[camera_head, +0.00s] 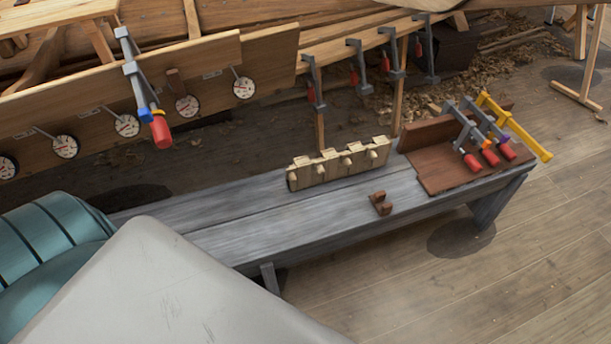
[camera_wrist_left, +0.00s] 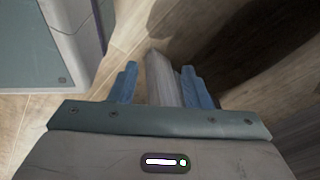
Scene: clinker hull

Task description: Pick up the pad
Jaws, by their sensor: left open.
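A small brown notched block (camera_head: 380,203), which may be the pad, lies on the grey plank bench (camera_head: 240,226), near its front edge and left of a brown board. Several pale knobbed pieces (camera_head: 340,163) stand in a row behind it; I cannot tell whether any of these is a pad. My left gripper (camera_wrist_left: 158,80) shows only in the left wrist view, with its two blue fingers apart. A grey beam shows between and beyond the fingers; I cannot tell how far it is. The block is not seen in that view. My right gripper is in neither view.
Clamps with red handles (camera_head: 490,157) and a yellow clamp (camera_head: 515,124) lie on the brown board (camera_head: 440,172) at the bench's right end. More clamps hang along the hull (camera_head: 60,104), where several round dials show. The bench is bare left of the block.

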